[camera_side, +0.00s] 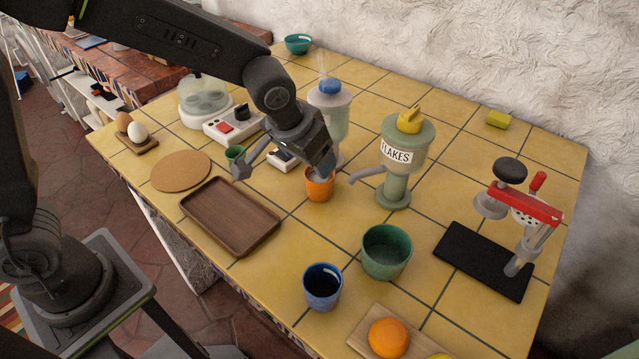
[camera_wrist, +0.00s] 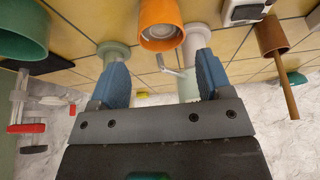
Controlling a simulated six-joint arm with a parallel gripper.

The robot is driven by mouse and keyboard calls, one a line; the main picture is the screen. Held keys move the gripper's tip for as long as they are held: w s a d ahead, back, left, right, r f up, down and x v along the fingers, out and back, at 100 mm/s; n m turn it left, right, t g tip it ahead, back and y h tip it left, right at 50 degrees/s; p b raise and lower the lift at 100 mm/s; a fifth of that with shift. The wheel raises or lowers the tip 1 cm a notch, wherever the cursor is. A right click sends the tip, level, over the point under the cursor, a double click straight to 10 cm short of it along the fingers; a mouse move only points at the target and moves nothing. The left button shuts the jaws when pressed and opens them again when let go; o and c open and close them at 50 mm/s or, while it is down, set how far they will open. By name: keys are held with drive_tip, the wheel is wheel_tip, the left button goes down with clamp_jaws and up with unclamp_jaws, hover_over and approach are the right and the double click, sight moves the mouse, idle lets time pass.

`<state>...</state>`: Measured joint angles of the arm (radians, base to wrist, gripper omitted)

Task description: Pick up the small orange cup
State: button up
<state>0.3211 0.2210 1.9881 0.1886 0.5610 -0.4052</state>
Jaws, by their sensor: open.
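The small orange cup (camera_side: 320,188) stands upright on the yellow tiles near the middle of the counter, and it shows at the top of the wrist view (camera_wrist: 160,24). My gripper (camera_side: 282,170) is open and empty, with one finger above the cup's rim and the other off to its left in the side view. In the wrist view, my gripper's blue fingertips (camera_wrist: 162,66) are spread and the cup lies beyond them, roughly centred. I cannot tell whether the finger over the cup touches it.
A flakes dispenser (camera_side: 397,160) stands right of the cup and another dispenser (camera_side: 328,108) behind it. A green pot (camera_side: 386,252) and blue cup (camera_side: 322,288) are in front. A brown tray (camera_side: 230,216) lies left. A brown handled vessel (camera_wrist: 272,36) shows in the wrist view.

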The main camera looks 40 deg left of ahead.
sight(320, 184)
drive_tip(key=x, duration=0.7)
drive_tip(key=shift+w+f, duration=0.15)
drive_tip(key=shift+w, duration=0.05)
drive_tip(key=c, duration=0.9)
